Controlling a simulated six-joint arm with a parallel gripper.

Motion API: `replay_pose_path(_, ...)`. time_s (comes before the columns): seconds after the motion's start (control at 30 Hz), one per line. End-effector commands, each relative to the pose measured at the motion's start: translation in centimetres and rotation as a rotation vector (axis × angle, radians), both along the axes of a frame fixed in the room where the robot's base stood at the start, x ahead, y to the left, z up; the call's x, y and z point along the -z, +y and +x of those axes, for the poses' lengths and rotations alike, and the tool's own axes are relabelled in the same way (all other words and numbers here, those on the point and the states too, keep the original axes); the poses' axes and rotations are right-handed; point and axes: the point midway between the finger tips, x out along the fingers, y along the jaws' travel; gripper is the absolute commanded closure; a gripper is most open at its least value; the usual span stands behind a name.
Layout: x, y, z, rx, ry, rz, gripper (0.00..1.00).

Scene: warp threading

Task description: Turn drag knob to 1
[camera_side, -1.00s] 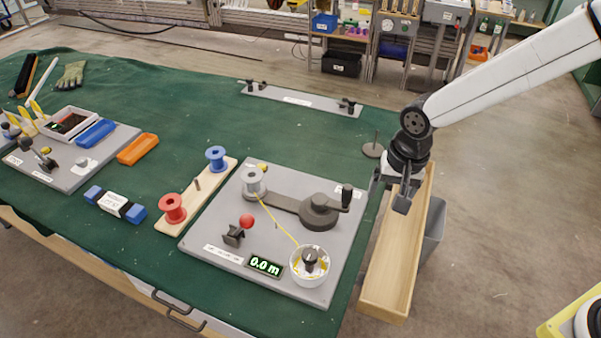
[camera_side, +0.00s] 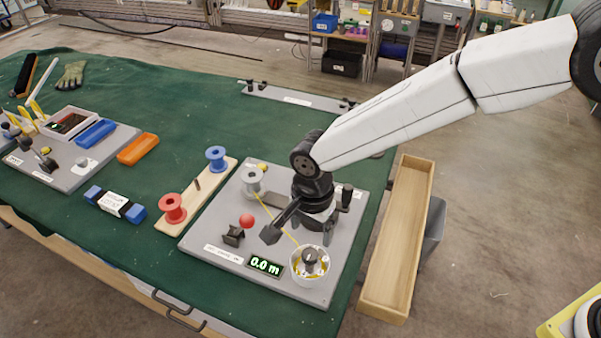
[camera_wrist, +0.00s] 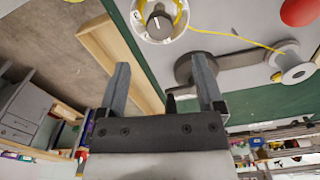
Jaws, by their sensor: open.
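A dark knob (camera_side: 310,257) stands in a round white cup (camera_side: 297,274) at the front right of the grey board (camera_side: 215,222). In the wrist view the knob (camera_wrist: 160,22) shows a pale pointer line, and the white cup's rim (camera_wrist: 141,30) has marks too small to read. Yellow thread (camera_side: 290,236) runs from the cup to the grey spool (camera_side: 252,182). My gripper (camera_side: 299,236) is open and empty above the board, just behind the cup. Its two fingers (camera_wrist: 163,68) are wide apart in the wrist view, and the knob lies beyond their tips.
A red-ball lever (camera_side: 246,221) and a display reading 0.0 m (camera_side: 265,265) are left of the cup. The crank's upright handle (camera_side: 347,194) is close to my gripper, which partly hides the crank. A wooden trough (camera_side: 397,240) stands right of the table.

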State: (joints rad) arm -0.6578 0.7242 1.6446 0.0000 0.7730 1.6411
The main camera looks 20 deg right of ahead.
Motion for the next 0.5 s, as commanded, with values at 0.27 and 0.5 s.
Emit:
replay_pose_path(0.27, 2.3, -0.1, 0.0, -0.001, 0.002, -0.002, 0.14)
replay_pose_path(0.5, 5.2, -0.1, 0.0, -0.001, 0.002, -0.001, 0.14)
